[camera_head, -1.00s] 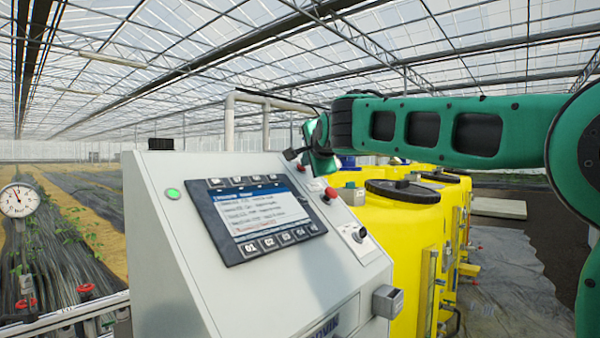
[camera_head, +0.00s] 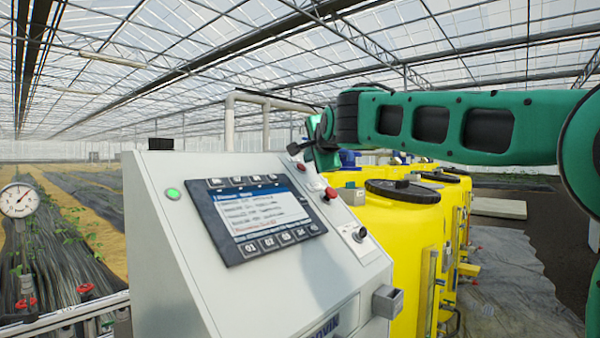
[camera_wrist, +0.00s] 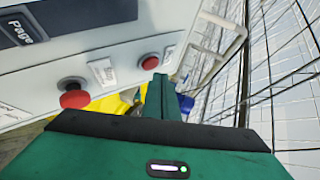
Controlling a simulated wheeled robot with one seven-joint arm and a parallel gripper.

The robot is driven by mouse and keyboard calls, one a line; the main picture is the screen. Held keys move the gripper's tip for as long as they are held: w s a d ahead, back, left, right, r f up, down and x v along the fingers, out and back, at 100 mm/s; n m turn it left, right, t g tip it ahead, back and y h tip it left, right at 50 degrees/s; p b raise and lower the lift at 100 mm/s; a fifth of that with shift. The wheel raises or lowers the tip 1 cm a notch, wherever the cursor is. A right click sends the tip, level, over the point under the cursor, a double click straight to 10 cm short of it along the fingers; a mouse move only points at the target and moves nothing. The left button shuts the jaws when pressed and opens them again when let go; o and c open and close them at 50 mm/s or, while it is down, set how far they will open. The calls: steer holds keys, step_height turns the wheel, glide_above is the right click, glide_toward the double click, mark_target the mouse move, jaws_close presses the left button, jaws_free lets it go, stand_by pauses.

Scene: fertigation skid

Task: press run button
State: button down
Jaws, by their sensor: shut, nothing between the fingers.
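The grey control cabinet (camera_head: 160,235) has a sloped face with a screen (camera_head: 262,210). A green round button or lamp (camera_head: 173,194) is at the face's upper left. A small red button (camera_head: 301,166) is at the upper right, and a red mushroom knob (camera_head: 330,193) is below it. In the wrist view I see the small red button (camera_wrist: 150,61) and the mushroom knob (camera_wrist: 73,93), with labels too blurred to read. My gripper (camera_head: 292,151) is shut and empty near the small red button. Its fingers (camera_wrist: 158,82) point just beside that button; I cannot tell whether they touch it.
A rotary switch (camera_head: 360,235) sits lower right on the face, and a grey box (camera_head: 388,301) juts from the cabinet's side. A yellow tank (camera_head: 400,240) with a black lid stands behind. A pressure gauge (camera_head: 17,200) is at the left.

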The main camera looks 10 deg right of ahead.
steer(key=shift+r, duration=0.1)
steer(key=s+d+r, duration=0.2)
steer(key=r, duration=0.1)
steer(key=shift+s+r, duration=0.25)
steer(key=shift+s, duration=0.1)
stand_by(0.7)
steer(key=s+d+f+n+g+h, duration=0.1)
steer(key=s+d+f+n+g, duration=0.15)
steer(key=s+d+f, duration=0.55)
steer(key=s+d+f+n+g, duration=0.1)
steer(key=s+d+f+g, duration=0.3)
steer(key=f, duration=0.7)
steer(key=s+d+f+n+g+h, duration=0.1)
steer(key=s+d+f+g, duration=0.1)
steer(key=s+d+f, duration=0.65)
steer(key=s+a+f+n+g+y, duration=0.1)
steer(key=s+f+n+g, duration=0.1)
steer(key=s+f, duration=0.8)
steer(key=s+a+f+n+g+y, duration=0.1)
steer(key=s+f+g, duration=0.4)
steer(key=s+f, duration=0.5)
steer(key=s+a+n, duration=0.1)
steer(key=s+n, duration=0.1)
steer(key=s, duration=0.5)
steer(key=shift+s+a+f, duration=0.25)
steer(key=shift+a+f, duration=0.05)
